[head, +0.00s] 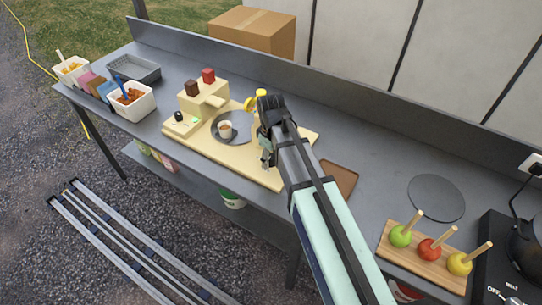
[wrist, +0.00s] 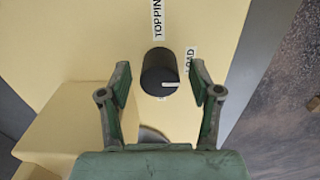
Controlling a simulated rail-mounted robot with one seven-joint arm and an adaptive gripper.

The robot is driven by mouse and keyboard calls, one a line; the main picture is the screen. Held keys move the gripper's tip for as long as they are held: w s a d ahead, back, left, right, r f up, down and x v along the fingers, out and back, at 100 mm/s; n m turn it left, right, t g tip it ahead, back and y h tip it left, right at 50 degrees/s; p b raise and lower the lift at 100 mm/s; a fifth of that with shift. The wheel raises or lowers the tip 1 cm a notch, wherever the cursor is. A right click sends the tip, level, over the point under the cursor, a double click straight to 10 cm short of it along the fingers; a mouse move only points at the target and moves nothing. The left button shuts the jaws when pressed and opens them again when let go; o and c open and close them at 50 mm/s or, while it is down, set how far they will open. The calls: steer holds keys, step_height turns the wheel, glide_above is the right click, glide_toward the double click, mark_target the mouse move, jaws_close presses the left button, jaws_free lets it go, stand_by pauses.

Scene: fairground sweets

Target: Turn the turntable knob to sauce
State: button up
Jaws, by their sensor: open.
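The turntable knob (wrist: 159,72) is a black round knob with a white mark on its lower right side, on the cream board. It sits between the fingertips of my gripper (wrist: 160,82), which is open with a gap on both sides. I cannot tell how deep the fingers reach. A "TOPPING" label (wrist: 157,18) is above the knob and a "LOAD" label (wrist: 190,62) is at its right, partly hidden by a finger. No sauce label is visible. In the head view my gripper (head: 266,150) hangs over the right part of the board (head: 215,153) and hides the knob.
A yellow nozzle (head: 257,98) stands close behind. A brown tray (head: 338,178) lies to the right. A cream block (wrist: 75,125) is near the left finger in the wrist view.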

steer(key=shift+f, duration=0.1)
steer(key=c, duration=1.2)
steer(key=shift+o, duration=0.3)
steer(key=shift+m, duration=0.3)
steer(key=m, duration=0.8)
steer(key=shift+m, duration=0.3)
steer(key=m, duration=0.4)
steer(key=shift+m, duration=2.3)
